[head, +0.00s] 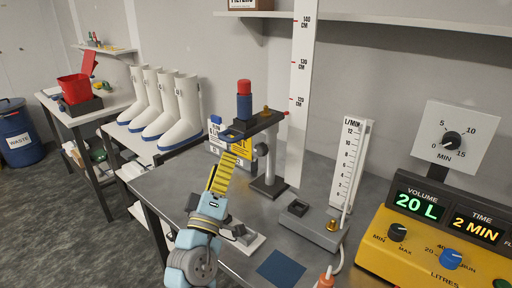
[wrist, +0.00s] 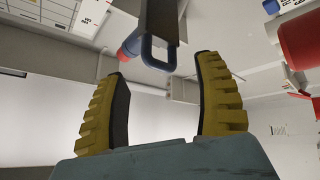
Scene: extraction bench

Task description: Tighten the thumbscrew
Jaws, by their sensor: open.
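A height stand (head: 270,187) with a dark arm (head: 262,125) carries a blue cylinder with a red cap (head: 244,101). A small brass knob (head: 266,112) sits on top of the arm, and a grey round knob (head: 262,149) is on the post. Which is the thumbscrew I cannot tell. My gripper (head: 233,152) is open and empty, just below the arm's left end, by a blue loop (head: 233,134). In the wrist view, the blue loop (wrist: 160,67) shows beyond and between the tips of my yellow fingers (wrist: 163,75); contact is not clear.
A flow meter (head: 349,165) with another brass knob (head: 332,226) stands right of the stand. A yellow pump console (head: 430,250) is at the right. A blue mat (head: 280,268) lies in front. White boots (head: 172,110) stand on a bench behind at left.

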